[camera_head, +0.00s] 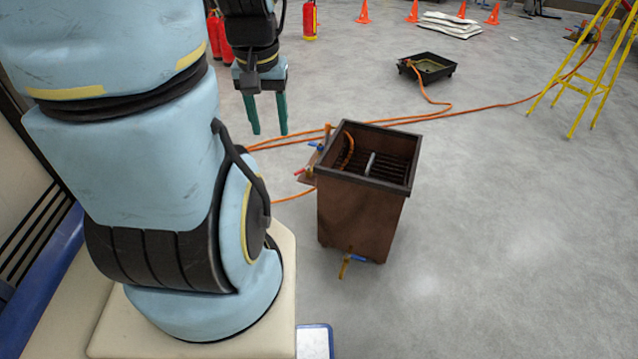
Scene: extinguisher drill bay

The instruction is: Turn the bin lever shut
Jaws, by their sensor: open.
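A brown open-topped bin (362,215) stands upright on the floor near the middle. A brass valve with a small blue lever (358,259) sticks out low on its front face. Another blue lever (316,146) and a red one (300,172) sit on fittings at its left side. I cannot tell exactly how any of these levers is turned. My gripper (270,133) hangs above and left of the bin in the picture, its two green fingers pointing down, apart and empty. It touches none of the levers.
Orange hoses (400,121) run from the bin's left side across the floor. A black tray (427,67) lies behind. A yellow ladder (590,70) stands at right. Red extinguishers (309,20) and orange cones (363,13) are at the back. Floor right of the bin is clear.

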